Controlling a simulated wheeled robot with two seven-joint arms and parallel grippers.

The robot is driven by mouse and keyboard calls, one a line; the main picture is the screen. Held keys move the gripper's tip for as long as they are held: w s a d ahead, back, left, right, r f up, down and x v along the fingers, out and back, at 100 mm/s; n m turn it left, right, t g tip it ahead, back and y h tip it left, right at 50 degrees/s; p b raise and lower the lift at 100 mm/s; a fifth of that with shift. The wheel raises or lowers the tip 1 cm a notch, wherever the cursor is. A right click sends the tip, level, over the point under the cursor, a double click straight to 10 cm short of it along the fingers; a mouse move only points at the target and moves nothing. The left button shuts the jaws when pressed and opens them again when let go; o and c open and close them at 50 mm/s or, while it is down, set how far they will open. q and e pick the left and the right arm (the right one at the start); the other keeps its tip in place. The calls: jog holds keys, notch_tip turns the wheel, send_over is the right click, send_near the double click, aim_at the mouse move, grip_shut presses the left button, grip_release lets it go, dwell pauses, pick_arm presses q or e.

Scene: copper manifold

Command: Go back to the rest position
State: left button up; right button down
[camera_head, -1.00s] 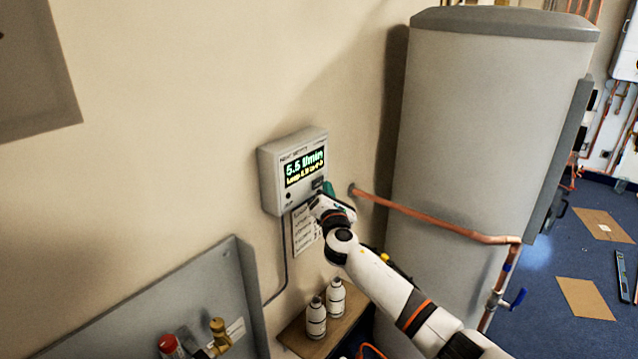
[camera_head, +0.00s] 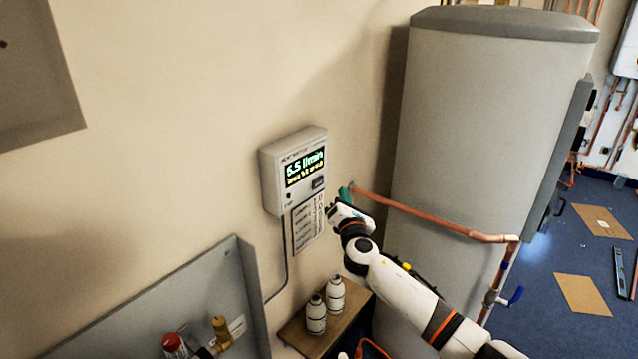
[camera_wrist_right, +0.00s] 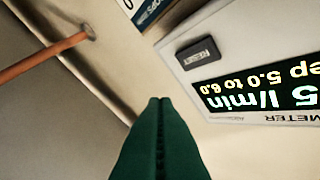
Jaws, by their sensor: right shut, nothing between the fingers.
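My right gripper (camera_head: 345,192) has green fingers and stands just right of and below the wall meter, apart from it in the head view. In the right wrist view the green fingers (camera_wrist_right: 160,105) are pressed together with nothing between them. The grey meter (camera_head: 270,180) hangs on the wall; its display reads 5.5 l/min. The wrist view shows the meter (camera_wrist_right: 176,55) upside down, with its dark RESET button (camera_wrist_right: 197,53). My left gripper is not in view.
A copper pipe (camera_head: 430,218) runs from the wall past the large grey cylinder (camera_head: 480,110), close to my right gripper. Two white bottles (camera_head: 316,315) stand on a wooden shelf (camera_head: 298,340) below. A grey panel (camera_head: 190,300) with valves is at lower left.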

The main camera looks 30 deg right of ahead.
dwell(0.5)
jog(key=s+f+m+g+y+b, duration=0.1)
jog(key=s+f+m+g, duration=0.1)
jog(key=f, duration=0.9)
jog(key=s+f+m+g+y, duration=0.1)
jog(key=s+f+m+g, duration=0.1)
jog(key=f, duration=0.8)
jog(key=s+a+f+m+g+y, duration=0.1)
jog(key=s+a+f+m+g, duration=0.1)
jog(key=s+f, duration=0.35)
jog(key=s+a+f+m+g+b, duration=0.1)
jog(key=s+f+m, duration=0.15)
jog(key=f, duration=0.65)
jog(key=s+a+f+m+g+y, duration=0.1)
jog(key=s+a+f+g, duration=0.1)
jog(key=s+f, duration=0.45)
jog(key=s+a+f+m+g+y, duration=0.1)
jog(key=s+a+f+m, duration=0.3)
jog(key=s+f, duration=0.4)
jog(key=s+a+f+m+g+y+b, duration=0.1)
jog(key=s+a+f+m+g, duration=0.3)
jog(key=s, duration=1.5)
jog(key=s+a+f+m+g+y, duration=0.1)
jog(key=s+a+f+m+g, duration=0.2)
jog(key=s+f, duration=0.9)
jog(key=s+a+m, duration=0.1)
jog(key=a, duration=0.2)
jog(key=shift+s+y+b, duration=0.25)
jog(key=shift+y+b, duration=0.05)
jog(key=shift+b, duration=0.1)
